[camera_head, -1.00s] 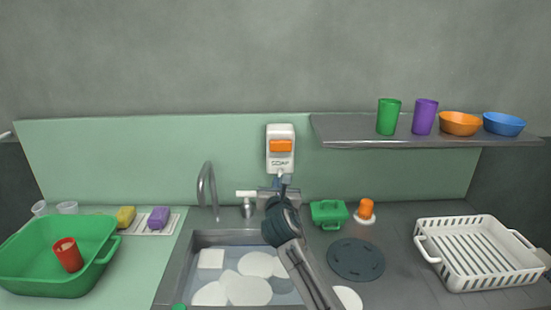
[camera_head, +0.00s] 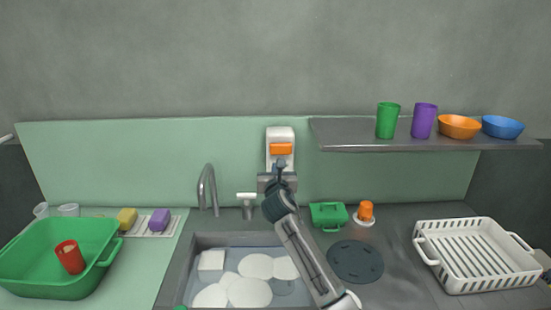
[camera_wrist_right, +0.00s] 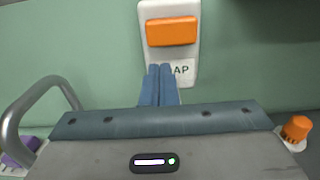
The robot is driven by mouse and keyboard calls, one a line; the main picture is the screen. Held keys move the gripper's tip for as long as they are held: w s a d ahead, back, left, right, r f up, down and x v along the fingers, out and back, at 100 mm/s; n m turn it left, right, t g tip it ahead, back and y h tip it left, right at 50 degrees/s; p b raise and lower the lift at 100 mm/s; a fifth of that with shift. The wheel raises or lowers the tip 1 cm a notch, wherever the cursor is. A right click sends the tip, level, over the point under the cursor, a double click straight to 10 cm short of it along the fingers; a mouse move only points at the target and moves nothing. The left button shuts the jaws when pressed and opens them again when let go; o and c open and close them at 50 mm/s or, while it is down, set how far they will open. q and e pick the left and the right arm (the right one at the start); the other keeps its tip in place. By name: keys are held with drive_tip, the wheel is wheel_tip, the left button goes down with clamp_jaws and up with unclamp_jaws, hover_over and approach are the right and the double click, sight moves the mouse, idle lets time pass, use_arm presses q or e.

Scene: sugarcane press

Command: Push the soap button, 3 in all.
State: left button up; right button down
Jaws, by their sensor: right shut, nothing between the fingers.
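The white soap dispenser (camera_head: 273,135) is fixed to the green back panel above the sink. Its orange button (camera_head: 281,149) faces out. My right gripper (camera_head: 281,165) is in front of the dispenser, just below the button, and covers its lower part. In the right wrist view, the orange button (camera_wrist_right: 172,31) is above the blue fingertips (camera_wrist_right: 159,70) of my right gripper. The fingers are together and empty, over the dispenser's lettering, with a gap below the button. I cannot tell whether they touch the dispenser. My left gripper is not in view.
A curved faucet (camera_head: 208,190) stands left of my right gripper, behind the sink (camera_head: 205,240) with white dishes. A shelf (camera_head: 350,140) with cups and bowls juts out at right.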

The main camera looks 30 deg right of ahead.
sight(281, 149)
drive_tip(key=p+x, duration=0.1)
drive_tip(key=x, duration=0.5)
drive_tip(key=shift+w, duration=0.2)
